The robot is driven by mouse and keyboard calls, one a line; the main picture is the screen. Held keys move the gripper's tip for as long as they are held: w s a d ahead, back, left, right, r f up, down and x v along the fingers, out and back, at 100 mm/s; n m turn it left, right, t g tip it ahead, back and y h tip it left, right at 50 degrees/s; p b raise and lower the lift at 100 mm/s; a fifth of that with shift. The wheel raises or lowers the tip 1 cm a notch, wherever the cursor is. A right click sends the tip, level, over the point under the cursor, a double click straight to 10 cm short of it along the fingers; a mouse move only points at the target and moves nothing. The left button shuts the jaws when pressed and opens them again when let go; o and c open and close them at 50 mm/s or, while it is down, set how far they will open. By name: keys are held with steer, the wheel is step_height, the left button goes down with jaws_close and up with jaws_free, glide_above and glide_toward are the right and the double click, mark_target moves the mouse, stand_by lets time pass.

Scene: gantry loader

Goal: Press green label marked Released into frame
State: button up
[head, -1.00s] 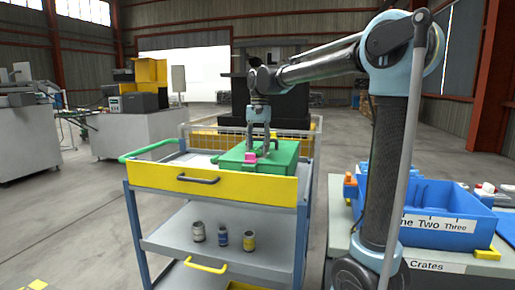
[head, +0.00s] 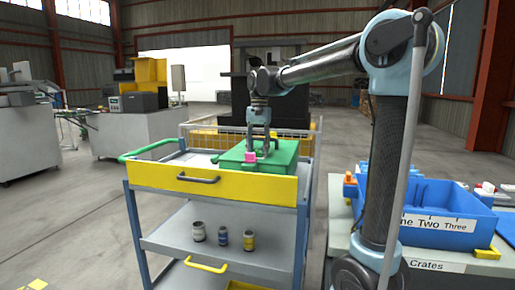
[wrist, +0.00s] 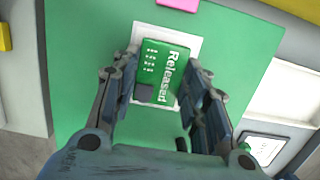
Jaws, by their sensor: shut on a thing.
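The green label (wrist: 163,62) has the white word Released along one side, seen in the wrist view. My gripper (wrist: 163,70) is shut on it, one finger at each side. The label lies over a white-edged frame (wrist: 192,40), slightly turned against it. Whether it sits down in the frame or just above it, I cannot tell. The frame is on a green panel (wrist: 85,75), which in the head view is the green block (head: 284,153) on the cart. My gripper (head: 264,152) points straight down there, and the label is too small to make out.
A blue crate (head: 440,237) stands on a table at the right.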

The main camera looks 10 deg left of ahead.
steer(key=o, duration=1.5)
steer(key=shift+r, duration=3.5)
jaws_close()
steer(key=shift+f, duration=2.9)
